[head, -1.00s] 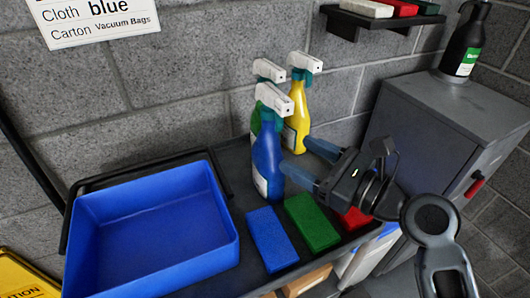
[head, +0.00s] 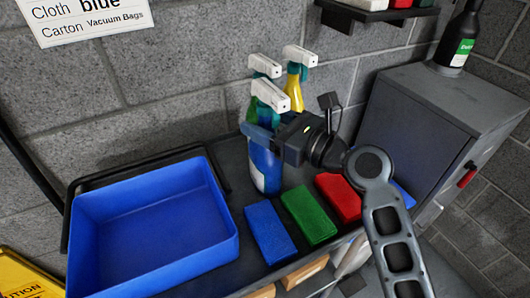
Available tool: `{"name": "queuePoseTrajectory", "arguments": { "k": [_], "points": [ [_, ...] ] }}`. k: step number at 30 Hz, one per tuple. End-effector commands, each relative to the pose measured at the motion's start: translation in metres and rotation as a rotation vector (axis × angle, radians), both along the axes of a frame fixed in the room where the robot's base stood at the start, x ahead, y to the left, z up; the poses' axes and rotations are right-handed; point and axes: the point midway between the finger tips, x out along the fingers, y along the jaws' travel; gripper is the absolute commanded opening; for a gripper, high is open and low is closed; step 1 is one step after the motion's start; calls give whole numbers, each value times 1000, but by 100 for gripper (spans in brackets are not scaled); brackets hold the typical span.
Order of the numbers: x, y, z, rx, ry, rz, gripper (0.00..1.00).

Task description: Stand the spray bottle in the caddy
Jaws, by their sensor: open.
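Three spray bottles with white heads stand close together on the dark shelf top: a blue one (head: 264,170) in front, a green one (head: 254,107) behind it and a yellow one (head: 294,92) at the back right. All are upright. The caddy, seemingly the open blue bin (head: 228,243), sits at the left and looks empty. My gripper (head: 264,130) is open at the upper body of the blue bottle, reaching in from the right. One finger crosses in front of the bottle; the other is mostly hidden. I cannot tell whether they touch it.
Blue (head: 270,232), green (head: 309,214) and red (head: 339,197) pads lie in a row right of the bin. A grey cabinet (head: 420,130) with a black bottle (head: 459,40) on top stands at the right. A wall shelf (head: 375,12) hangs above. A block wall is behind.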

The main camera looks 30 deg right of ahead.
Motion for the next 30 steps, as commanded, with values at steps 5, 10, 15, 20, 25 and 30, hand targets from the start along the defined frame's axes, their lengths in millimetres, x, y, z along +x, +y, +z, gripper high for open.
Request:
{"name": "queuePoseTrajectory", "arguments": {
  "k": [5, 10, 15, 20, 25, 30],
  "points": [
    [0, 0, 0, 0, 0, 0, 60],
    [0, 0, 0, 0, 0, 0, 44],
    [0, 0, 0, 0, 0, 0, 28],
    [0, 0, 0, 0, 0, 0, 13],
    [0, 0, 0, 0, 0, 0, 0],
    [0, -1, 0, 0, 0, -1, 0]
  ]
}}
